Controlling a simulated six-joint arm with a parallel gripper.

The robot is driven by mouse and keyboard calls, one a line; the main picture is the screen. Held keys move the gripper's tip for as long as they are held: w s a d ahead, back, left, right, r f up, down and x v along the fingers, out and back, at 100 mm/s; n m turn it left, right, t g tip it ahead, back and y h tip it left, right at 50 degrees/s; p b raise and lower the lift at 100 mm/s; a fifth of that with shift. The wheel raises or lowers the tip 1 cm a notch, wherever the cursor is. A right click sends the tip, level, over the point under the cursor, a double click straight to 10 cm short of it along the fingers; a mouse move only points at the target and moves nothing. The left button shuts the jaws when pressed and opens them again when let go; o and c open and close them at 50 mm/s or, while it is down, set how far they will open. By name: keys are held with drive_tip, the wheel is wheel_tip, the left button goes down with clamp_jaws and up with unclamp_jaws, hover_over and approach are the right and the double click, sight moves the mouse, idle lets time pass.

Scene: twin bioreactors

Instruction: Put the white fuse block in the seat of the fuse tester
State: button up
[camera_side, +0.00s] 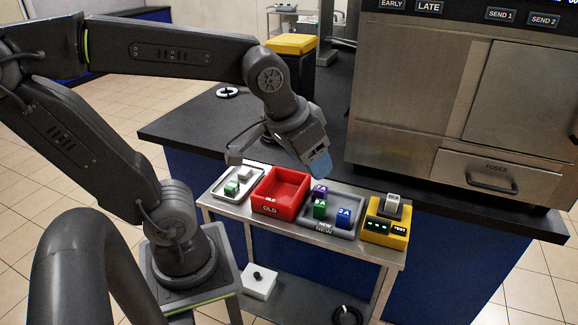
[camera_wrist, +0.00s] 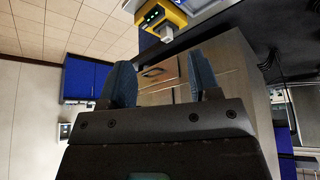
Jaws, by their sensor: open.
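The yellow fuse tester (camera_side: 374,234) stands at the right end of the steel cart, with green lights and a TEST button on its front. A whitish block (camera_side: 392,203) stands upright at its top, apparently in the seat. The tester (camera_wrist: 178,17) and this block (camera_wrist: 167,34) also show at the top of the wrist view. Another white block (camera_side: 245,174) lies in the left metal tray beside a green block (camera_side: 232,188). My gripper (camera_side: 320,163) hangs above the cart, over the red and grey trays, touching nothing. In the wrist view its blue fingers (camera_wrist: 160,80) are apart and empty.
A red OLD tray (camera_side: 291,208) is empty. A grey NEW tray (camera_side: 338,231) holds purple, green and blue blocks. The dark counter (camera_side: 190,130) and steel machine (camera_side: 400,90) stand behind the cart. The cart's lower shelf holds a white box (camera_side: 258,286).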

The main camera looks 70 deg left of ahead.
drive_tip(key=shift+m+h, duration=0.3)
drive_tip(key=shift+m, duration=0.5)
drive_tip(key=s, duration=0.2)
drive_tip(key=s+f, duration=0.1)
drive_tip(key=s, duration=0.1)
drive_tip(key=shift+d, duration=0.2)
drive_tip(key=shift+w, duration=0.1)
drive_tip(key=shift+c, duration=0.5)
idle(0.5)
